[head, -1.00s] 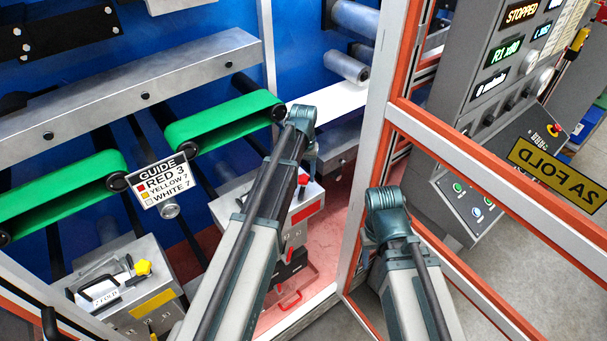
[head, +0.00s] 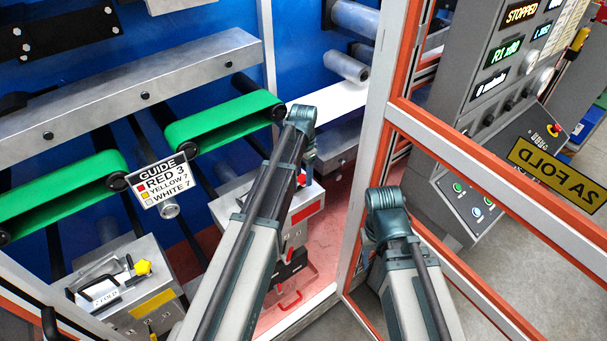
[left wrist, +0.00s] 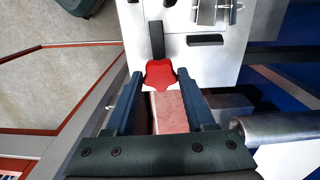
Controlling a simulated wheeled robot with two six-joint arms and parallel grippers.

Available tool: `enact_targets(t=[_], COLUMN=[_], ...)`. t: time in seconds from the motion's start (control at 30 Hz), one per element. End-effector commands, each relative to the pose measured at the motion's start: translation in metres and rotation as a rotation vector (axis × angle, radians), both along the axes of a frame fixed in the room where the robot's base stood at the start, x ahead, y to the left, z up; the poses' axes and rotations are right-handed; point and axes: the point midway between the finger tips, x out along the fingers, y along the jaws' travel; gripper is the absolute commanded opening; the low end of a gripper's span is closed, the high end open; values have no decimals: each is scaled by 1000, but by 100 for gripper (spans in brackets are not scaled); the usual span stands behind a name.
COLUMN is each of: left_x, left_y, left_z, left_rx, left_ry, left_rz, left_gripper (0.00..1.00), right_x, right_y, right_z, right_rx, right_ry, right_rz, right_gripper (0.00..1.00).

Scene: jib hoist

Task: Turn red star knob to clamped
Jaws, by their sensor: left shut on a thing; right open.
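The red star knob (left wrist: 160,77) shows in the left wrist view, at the edge of a pale metal housing (left wrist: 205,65). My left gripper (left wrist: 160,88) has one dark finger on each side of the knob and is shut on it. In the head view my left wrist (head: 303,130) is over the right-hand housing with the red label (head: 306,211); its fingers are mostly hidden there. My right arm's end (head: 386,212) is by the orange-edged door frame, and its fingers do not show. I cannot read a clamp marking at the knob.
Another housing with a yellow knob (head: 143,267) stands at lower left. Green belts (head: 222,122) and a guide sign (head: 162,181) are above the housings. The open guard frame (head: 470,150) and control panel (head: 480,110) are on the right.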

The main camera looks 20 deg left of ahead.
Motion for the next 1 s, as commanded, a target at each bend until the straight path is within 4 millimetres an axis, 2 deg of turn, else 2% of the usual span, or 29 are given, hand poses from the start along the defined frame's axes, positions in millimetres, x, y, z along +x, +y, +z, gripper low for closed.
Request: enact_targets(t=[0.63, 0.67, 0.8, 1.0], left_x=[0, 0, 0, 0], left_y=[0, 0, 0, 0], left_z=[0, 0, 0, 0], left_rx=[0, 0, 0, 0], left_ry=[0, 0, 0, 0], left_rz=[-44, -44, -43, -42], left_gripper=[0, 58, 83, 85], right_x=[0, 0, 0, 0], right_y=[0, 0, 0, 0], right_z=[0, 0, 0, 0], right_rx=[0, 0, 0, 0], right_ry=[0, 0, 0, 0], right_rz=[0, 0, 0, 0], right_gripper=[50, 50, 50, 50])
